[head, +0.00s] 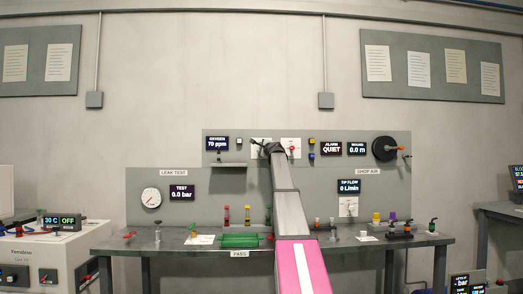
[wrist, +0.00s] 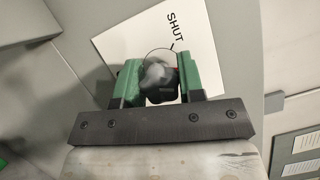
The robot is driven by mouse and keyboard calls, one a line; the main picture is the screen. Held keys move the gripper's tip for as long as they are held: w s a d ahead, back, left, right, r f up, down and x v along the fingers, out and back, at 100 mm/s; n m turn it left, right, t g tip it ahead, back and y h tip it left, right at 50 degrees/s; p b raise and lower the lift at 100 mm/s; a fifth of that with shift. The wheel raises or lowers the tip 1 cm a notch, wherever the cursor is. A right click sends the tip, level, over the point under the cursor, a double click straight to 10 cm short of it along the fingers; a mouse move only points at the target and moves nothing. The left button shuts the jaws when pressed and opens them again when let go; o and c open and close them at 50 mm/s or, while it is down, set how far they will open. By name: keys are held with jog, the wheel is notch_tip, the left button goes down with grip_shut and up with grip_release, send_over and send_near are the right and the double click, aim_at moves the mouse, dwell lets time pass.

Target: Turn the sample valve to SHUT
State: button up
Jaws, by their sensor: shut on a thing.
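The sample valve's white plate (wrist: 203,70) fills the upper middle of the wrist view, with the word SHUT and a short black tick at its upper part. The dark valve knob (wrist: 157,90) sits between the green fingers of my gripper (wrist: 160,77), which is shut on it. A paler grey part shows on top of the knob. Which mark the knob points to I cannot tell. In the head view, my gripper (head: 272,148) is at the upper panel, partly covering a white plate (head: 257,154); the knob is hidden there.
A second white plate with a red valve (head: 291,149) is just right of my gripper. A black reel (head: 385,148) is further right on the panel. The bench (head: 180,246) below holds a green tray (head: 240,241) and several small fittings.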

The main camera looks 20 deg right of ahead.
jog(key=n+g, duration=0.1)
jog(key=n, duration=0.2)
jog(key=n+g, duration=0.1)
jog(key=n, duration=0.1)
jog(key=shift+f+n+h, duration=0.1)
jog(key=shift+n+h, duration=0.2)
jog(key=shift+n, duration=0.1)
jog(key=n+g+h, duration=0.1)
jog(key=n, duration=0.1)
jog(key=n+g+h, duration=0.1)
jog(key=n, duration=0.2)
jog(key=shift+f, duration=0.1)
dwell(0.5)
jog(key=o, duration=0.9)
jog(key=v, duration=1)
jog(key=shift+s+r, duration=0.35)
jog(key=shift+s, duration=0.1)
